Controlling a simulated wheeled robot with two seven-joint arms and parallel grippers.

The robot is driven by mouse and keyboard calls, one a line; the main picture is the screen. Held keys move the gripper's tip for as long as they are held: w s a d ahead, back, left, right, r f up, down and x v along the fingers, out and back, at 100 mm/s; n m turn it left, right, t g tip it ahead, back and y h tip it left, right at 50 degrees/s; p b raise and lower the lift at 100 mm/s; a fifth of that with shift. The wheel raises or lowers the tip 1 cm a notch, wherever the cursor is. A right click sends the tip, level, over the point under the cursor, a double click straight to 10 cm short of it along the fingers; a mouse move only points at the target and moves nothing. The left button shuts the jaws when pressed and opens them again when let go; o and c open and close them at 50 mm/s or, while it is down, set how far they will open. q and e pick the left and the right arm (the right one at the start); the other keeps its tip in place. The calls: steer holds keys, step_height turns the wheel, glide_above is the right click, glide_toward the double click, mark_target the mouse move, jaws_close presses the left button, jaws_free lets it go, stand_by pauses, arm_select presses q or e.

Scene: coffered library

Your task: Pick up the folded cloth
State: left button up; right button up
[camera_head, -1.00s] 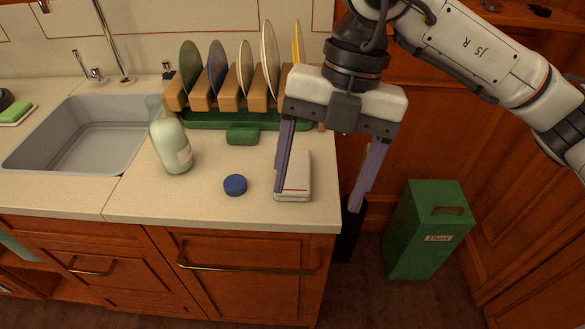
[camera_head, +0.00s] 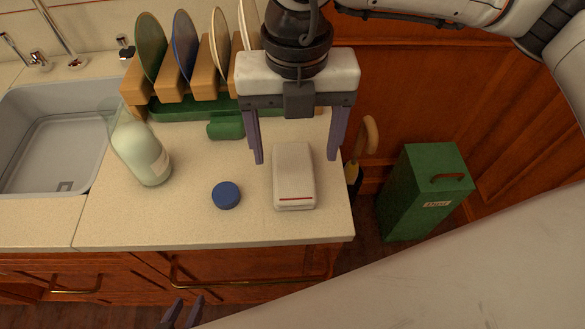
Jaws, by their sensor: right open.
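The folded cloth (camera_head: 294,178) is a white, rounded block with a red stripe near its front edge. It lies flat on the countertop, close to the right edge. My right gripper (camera_head: 295,158) points down with its two fingers wide apart, one to each side of the cloth's far end in the picture. It holds nothing, and I cannot tell how high its tips are above the counter. Two dark fingertips of my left gripper (camera_head: 184,312) show at the bottom edge, in front of the cabinets. The rest of it is out of view, and its opening is unclear.
A blue round lid (camera_head: 226,195) lies left of the cloth. A pale green bottle (camera_head: 140,148) stands farther left, beside the sink (camera_head: 55,140). A plate rack (camera_head: 170,108) and a green object (camera_head: 225,127) are behind. A green bin (camera_head: 425,195) stands on the floor at right.

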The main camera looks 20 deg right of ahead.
mark_target(293, 170)
step_height(293, 170, down, 5)
steer(key=shift+w+a+r+p, duration=0.1)
steer(key=shift+p, duration=0.3)
steer(key=c, duration=1.1)
step_height(293, 170, up, 10)
steer(key=shift+b, duration=0.4)
steer(key=o, duration=0.4)
steer(key=c, duration=0.3)
